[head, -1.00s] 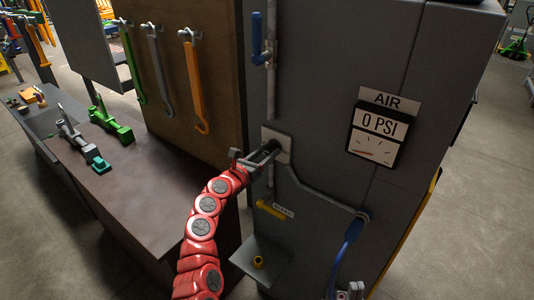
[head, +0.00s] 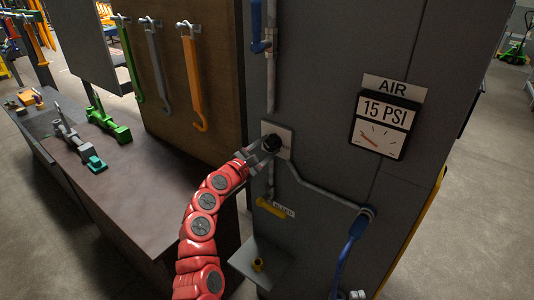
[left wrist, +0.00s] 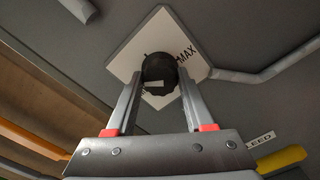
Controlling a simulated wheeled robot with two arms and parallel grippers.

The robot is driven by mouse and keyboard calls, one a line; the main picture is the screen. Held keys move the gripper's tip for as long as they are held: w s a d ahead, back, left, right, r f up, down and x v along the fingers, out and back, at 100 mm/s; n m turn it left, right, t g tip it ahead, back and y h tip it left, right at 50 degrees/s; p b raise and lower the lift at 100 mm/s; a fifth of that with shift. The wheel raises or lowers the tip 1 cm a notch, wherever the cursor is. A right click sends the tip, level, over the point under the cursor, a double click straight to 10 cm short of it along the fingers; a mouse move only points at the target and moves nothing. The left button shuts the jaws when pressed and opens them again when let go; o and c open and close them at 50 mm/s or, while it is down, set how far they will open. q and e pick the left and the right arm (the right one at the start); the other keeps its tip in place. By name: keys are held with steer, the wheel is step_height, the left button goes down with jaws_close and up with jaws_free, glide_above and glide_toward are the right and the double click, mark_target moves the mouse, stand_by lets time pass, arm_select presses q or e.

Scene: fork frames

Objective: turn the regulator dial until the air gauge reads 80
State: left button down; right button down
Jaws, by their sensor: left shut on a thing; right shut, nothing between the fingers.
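The black regulator dial (head: 272,143) sits on a pale square plate (head: 286,134) on the grey cabinet. My left gripper (head: 264,149) is shut on the dial. In the left wrist view the dial (left wrist: 158,70) is between the two fingers, and the plate (left wrist: 140,42) behind it is marked MAX; its other marking is partly hidden. The air gauge (head: 378,138) under the AIR sign (head: 394,88) reads 15 PSI, with a red needle low on the scale.
A blue-handled valve (head: 257,28) is on the pipe above the dial. A yellow bleed handle (head: 271,208) is below it, and a blue hose (head: 349,243) hangs to the right. A workbench (head: 150,190) with tools stands left. A small shelf (head: 275,272) juts out below.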

arm_select(q)
steer(key=shift+f+m+b, duration=0.25)
steer(key=shift+m+b, duration=0.45)
steer(key=shift+m, duration=0.3)
steer(key=m+b, duration=1)
steer(key=b, duration=0.1)
steer(key=shift+f, duration=0.2)
steer(key=m+b, duration=1)
steer(key=b, duration=0.2)
steer(key=m+b, duration=0.3)
steer(key=shift+r, duration=0.1)
steer(key=shift+r+m+b, duration=0.15)
steer(key=shift+m+b, duration=0.3)
steer(key=shift+m, duration=0.15)
steer(key=shift+c, duration=1.4)
jaws_free()
